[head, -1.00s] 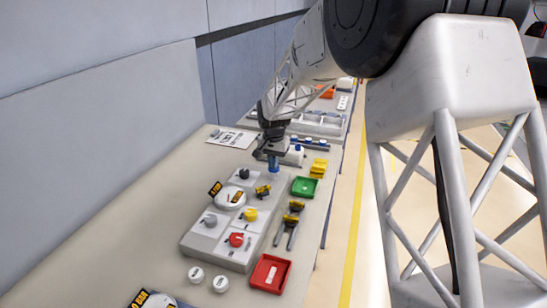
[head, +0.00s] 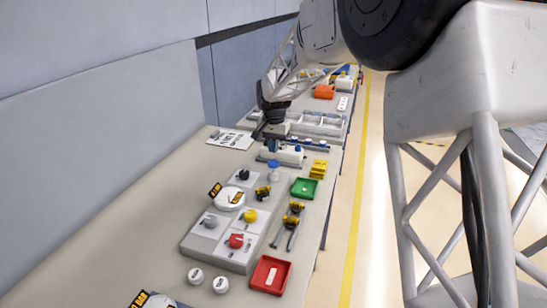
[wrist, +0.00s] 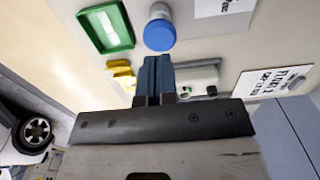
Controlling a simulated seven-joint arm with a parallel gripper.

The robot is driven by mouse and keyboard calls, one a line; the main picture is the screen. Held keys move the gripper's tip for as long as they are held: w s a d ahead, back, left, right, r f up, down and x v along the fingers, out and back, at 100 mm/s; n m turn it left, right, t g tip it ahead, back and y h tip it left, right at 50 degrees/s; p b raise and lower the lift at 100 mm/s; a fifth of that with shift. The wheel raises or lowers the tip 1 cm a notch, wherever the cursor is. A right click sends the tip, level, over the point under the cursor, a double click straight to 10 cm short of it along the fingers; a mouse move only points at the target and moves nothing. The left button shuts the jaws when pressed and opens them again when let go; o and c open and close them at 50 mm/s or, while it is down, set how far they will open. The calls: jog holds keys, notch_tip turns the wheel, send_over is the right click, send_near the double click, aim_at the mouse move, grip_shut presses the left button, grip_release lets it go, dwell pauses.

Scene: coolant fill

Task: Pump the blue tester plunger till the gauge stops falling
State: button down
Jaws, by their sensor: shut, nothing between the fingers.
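My gripper (head: 272,146) is shut and empty. In the head view it hangs over the bench, just beyond a white cylinder with a blue top (head: 273,164). In the wrist view my closed dark-blue fingers (wrist: 155,70) point toward this blue top (wrist: 160,35), with a gap between. A low white device (head: 289,156) with a small blue part (head: 298,148) lies behind and right of my gripper, partly hidden by it. I cannot tell which blue part is the tester plunger. A round white dial (head: 230,197) with orange labels sits on the grey panel; its reading is too small to tell.
The grey panel (head: 205,243) carries grey, yellow, red and black knobs. A green tray (head: 304,188), yellow blocks (head: 319,168), yellow-headed pliers-like tools (head: 290,222) and a red tray (head: 270,275) stand along the right. Two white caps (head: 208,279) lie in front. The bench's left side is clear.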

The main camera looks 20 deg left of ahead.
aim_at(273, 162)
notch_tip(273, 162, up, 7)
jog(key=shift+r, duration=0.2)
jog(key=shift+r, duration=0.1)
dwell(2.2)
jog(key=shift+r, duration=1.2)
jog(key=shift+f, duration=0.1)
notch_tip(273, 162, down, 14)
jog(key=shift+r, duration=0.1)
dwell(0.3)
